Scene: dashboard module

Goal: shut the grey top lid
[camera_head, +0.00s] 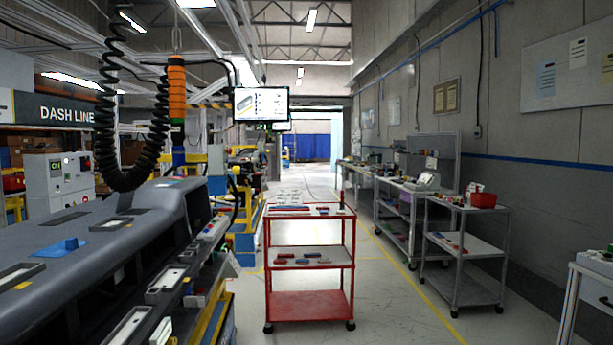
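A long dark grey dashboard module (150,203) fills the lower left, running from the near left edge away from me. Its top has several dark-framed rectangular recesses or panels, one of them a flat panel (111,224) near the middle. I cannot tell which part is the grey top lid, or whether it is open or shut. A small blue piece (68,245) sits on the dashboard top. My gripper is not in view.
A red cart (310,305) with small parts stands ahead in the middle. Grey carts (465,290) and benches line the right wall. A black coiled hose (105,150) and an orange hanging tool (177,92) hang above the dashboard. The floor (395,315) right of the red cart is clear.

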